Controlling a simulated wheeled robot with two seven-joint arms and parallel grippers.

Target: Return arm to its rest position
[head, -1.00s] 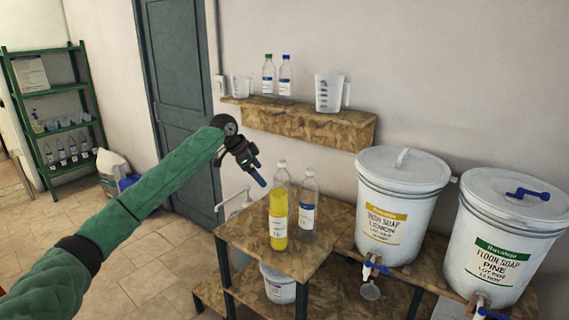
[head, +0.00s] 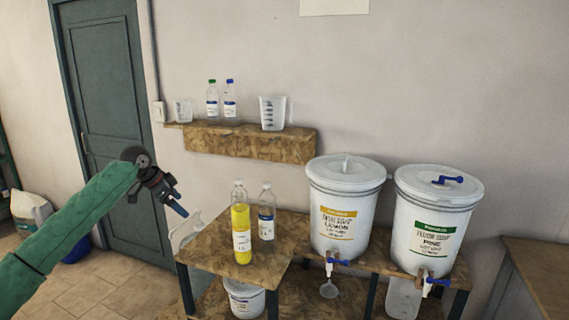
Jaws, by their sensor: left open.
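My left arm, in a green sleeve, comes in from the left in the head view. My left gripper (head: 174,200) is open and empty. It hangs in the air left of the wooden stand (head: 212,245), apart from everything. A bottle of yellow liquid (head: 241,235) stands upright on the stand, to the right of the gripper. A clear bottle (head: 266,212) with a white cap stands just behind it. My right gripper does not show.
Two white drums with blue taps, a lemon one (head: 343,210) and a pine one (head: 431,220), stand right of the bottles. A wall shelf (head: 250,143) holds two bottles and two measuring jugs. A white bucket (head: 244,300) sits below. A table (head: 540,275) stands at right.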

